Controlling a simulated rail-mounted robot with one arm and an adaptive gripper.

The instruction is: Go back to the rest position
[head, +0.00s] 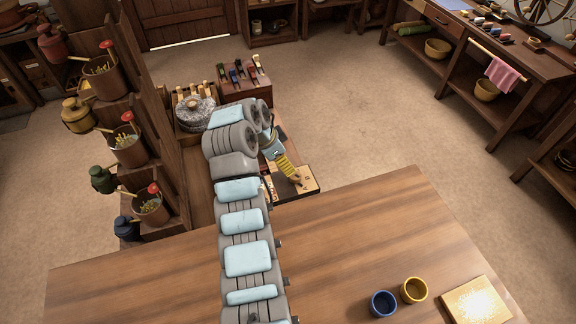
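My grey and pale-blue arm reaches from the bottom middle over the wooden table to the low bench behind it. Its end bends down on the right, past a yellow ribbed section. My gripper (298,182) is small and low there, over a pale board (312,183) with a dark edge. The fingers are too small to show whether they are open or shut, or whether they touch the board. A round grey stone quern (195,113) sits left of the arm's far end. The arm hides part of the bench.
On the wooden table (400,230) stand a blue cup (383,303), a yellow cup (414,290) and a bright square panel (477,302). A tall wooden rack (150,90) with several buckets is at left. A workbench (495,55) stands at right. Floor between is clear.

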